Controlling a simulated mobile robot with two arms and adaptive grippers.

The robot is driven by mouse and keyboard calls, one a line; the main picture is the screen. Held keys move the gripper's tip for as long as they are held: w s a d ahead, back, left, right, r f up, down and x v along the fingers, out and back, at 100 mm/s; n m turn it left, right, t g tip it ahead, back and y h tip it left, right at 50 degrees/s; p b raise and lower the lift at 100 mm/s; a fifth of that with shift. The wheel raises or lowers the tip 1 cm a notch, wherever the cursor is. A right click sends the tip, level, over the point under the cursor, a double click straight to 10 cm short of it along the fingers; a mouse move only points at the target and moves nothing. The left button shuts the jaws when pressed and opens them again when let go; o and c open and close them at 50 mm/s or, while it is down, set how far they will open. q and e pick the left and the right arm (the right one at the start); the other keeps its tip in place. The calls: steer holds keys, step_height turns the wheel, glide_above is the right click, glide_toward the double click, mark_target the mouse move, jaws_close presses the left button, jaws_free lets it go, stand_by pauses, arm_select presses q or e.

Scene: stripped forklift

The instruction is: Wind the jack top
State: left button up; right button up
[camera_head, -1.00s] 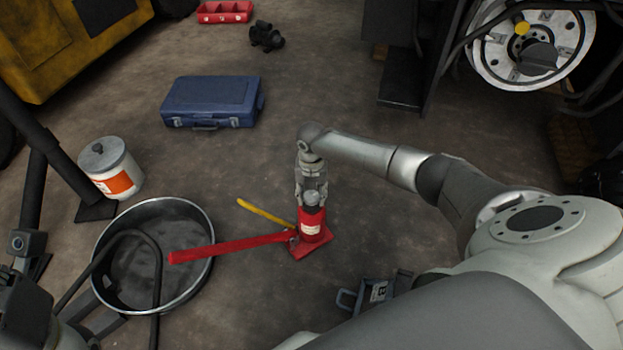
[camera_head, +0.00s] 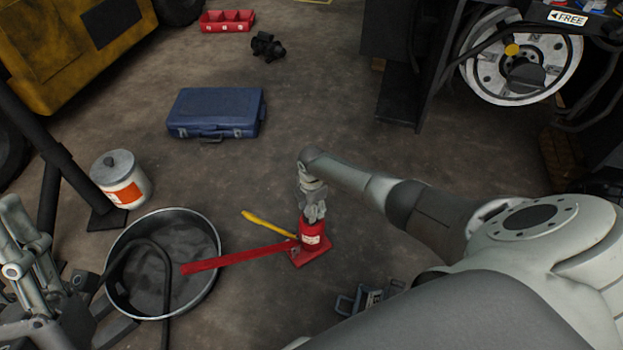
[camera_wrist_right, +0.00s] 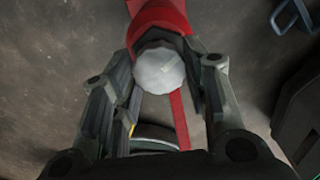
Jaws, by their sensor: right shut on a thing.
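The red bottle jack (camera_head: 312,236) stands upright on the floor on its red base, with a long red handle (camera_head: 232,258) reaching out to the left. Its grey round jack top (camera_wrist_right: 159,70) shows in the right wrist view between my fingers. My right gripper (camera_head: 314,213) points down over the jack and is shut on the jack top, hiding most of it in the head view. It also shows in the right wrist view (camera_wrist_right: 160,85). My left gripper (camera_head: 40,285) is at the lower left edge, apart from the jack; its fingertips are not clear.
A round black pan (camera_head: 212,282) with a hose lies left of the jack, under the handle's end. A yellow bar (camera_head: 266,223) lies behind the handle. A white bucket (camera_head: 122,180), blue case (camera_head: 217,113) and wheel (camera_head: 487,70) stand farther back.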

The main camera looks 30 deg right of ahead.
steer(key=m, duration=0.1)
steer(key=m+p, duration=0.1)
steer(key=m, duration=0.2)
steer(key=shift+r+m+p, duration=0.25)
steer(key=shift+m+p, duration=0.05)
steer(key=m+p, duration=0.1)
steer(key=m, duration=0.5)
steer(key=shift+w+d+p, duration=0.1)
steer(key=shift+p, duration=0.25)
steer(key=m, duration=0.3)
steer(key=m+p, duration=0.1)
steer(key=m, duration=0.2)
steer(key=shift+m, duration=0.4)
steer(key=m, duration=0.3)
steer(key=shift+f, duration=0.1)
arm_select(q)
steer(key=w+f+g+y, duration=0.2)
steer(key=w+f+g, duration=0.2)
steer(key=f, duration=0.5)
steer(key=w+f+g+y, duration=0.2)
steer(key=w+f+g, duration=0.2)
steer(key=f+g, duration=0.5)
steer(key=shift+w+a+f+y, duration=0.25)
steer(key=shift+f+y, duration=0.05)
steer(key=shift+f, duration=0.2)
arm_select(e)
steer(key=shift+m, duration=1.8)
arm_select(q)
steer(key=shift+g, duration=0.3)
